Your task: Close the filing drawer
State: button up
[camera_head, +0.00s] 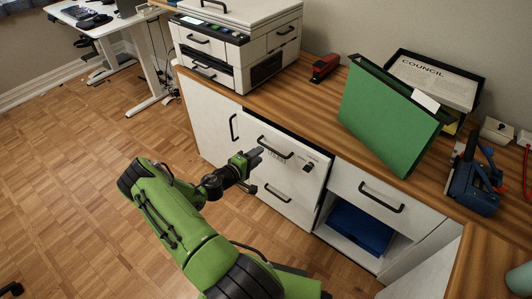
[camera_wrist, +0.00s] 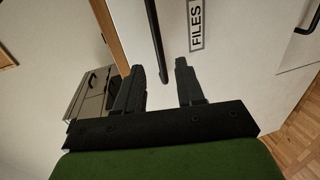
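The filing drawer (camera_head: 290,183) is a white front below the wooden counter, with a black bar handle (camera_head: 275,148) and a small label. It stands slightly out from the cabinet, with a dark gap along its top edge. In the wrist view the label reads FILES (camera_wrist: 196,25), beside the black handle (camera_wrist: 154,40). My gripper (camera_head: 258,155) is just in front of the drawer front, near the left end of the handle. Whether a fingertip touches the front cannot be told.
A printer (camera_head: 240,45), red stapler (camera_head: 324,67), green folder (camera_head: 388,118) and blue hole punch (camera_head: 474,180) are on the counter. Right of the filing drawer are another drawer (camera_head: 384,192) and an open shelf with a blue item (camera_head: 360,228). The parquet floor (camera_head: 95,165) at left is clear.

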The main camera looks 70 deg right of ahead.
jog(key=b+x, duration=0.1)
jog(key=x, duration=0.4)
jog(key=shift+s+d+f, duration=0.1)
jog(key=shift+s+d, duration=0.05)
jog(key=shift+d, duration=0.15)
grip_shut()
